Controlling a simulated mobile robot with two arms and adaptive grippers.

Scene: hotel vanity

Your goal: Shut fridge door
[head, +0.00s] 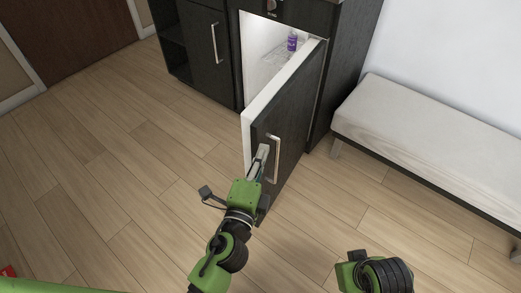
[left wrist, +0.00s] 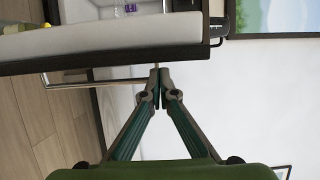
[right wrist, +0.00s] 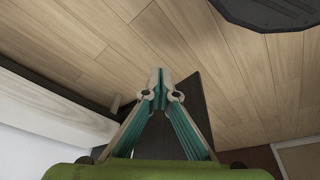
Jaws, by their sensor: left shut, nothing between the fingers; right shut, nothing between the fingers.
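The dark fridge door (head: 297,118) stands open in the head view, swung out toward me, with its white inner lining (head: 262,104) showing. A silver bar handle (head: 275,158) is on its outer face. My left gripper (head: 263,150) is shut and empty close beside this handle; whether it touches is unclear. In the left wrist view its fingertips (left wrist: 158,72) are close to the door and the handle (left wrist: 95,84). The lit white fridge interior (head: 259,50) holds a purple bottle (head: 292,41) on a rack. My right gripper (right wrist: 159,76) is shut and empty above the floor.
A dark cabinet (head: 204,48) with its own handle stands left of the fridge. A cushioned bench (head: 430,125) stands to the right along the white wall. Wooden floor (head: 120,160) to the left of the door is clear.

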